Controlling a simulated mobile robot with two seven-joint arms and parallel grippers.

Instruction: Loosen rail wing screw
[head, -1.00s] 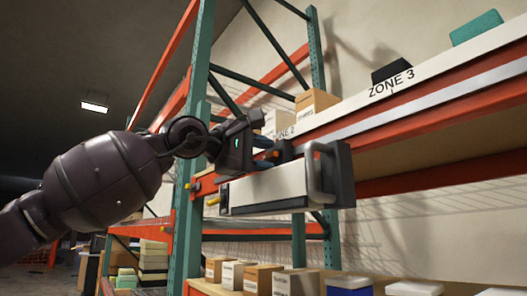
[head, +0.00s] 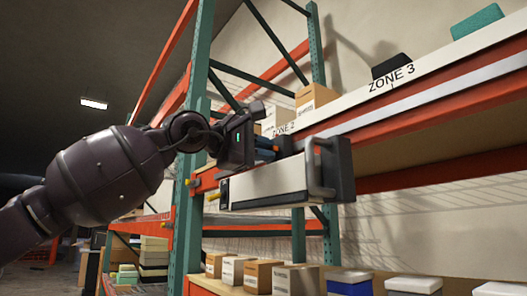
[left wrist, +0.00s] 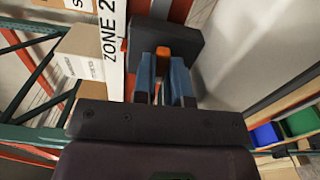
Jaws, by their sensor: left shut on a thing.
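The LED console (head: 265,187), a long pale box with dark ends and a grey handle on its right end, sits in front of the orange shelf rail. My left gripper (head: 277,148) reaches in from the left behind its top edge. In the left wrist view, the two blue fingers of my left gripper (left wrist: 162,65) are shut on an orange piece that looks like the wing screw (left wrist: 163,51), in front of a dark block (left wrist: 185,42). The fingers hide much of the screw. My right gripper is in neither view.
The orange shelf beam (head: 440,108) runs behind the console, with a white ZONE 3 strip above it. A green upright (head: 190,150) stands close to my left wrist. Cardboard boxes (head: 316,98) sit on the upper shelf; more boxes and bins (head: 349,283) stand below.

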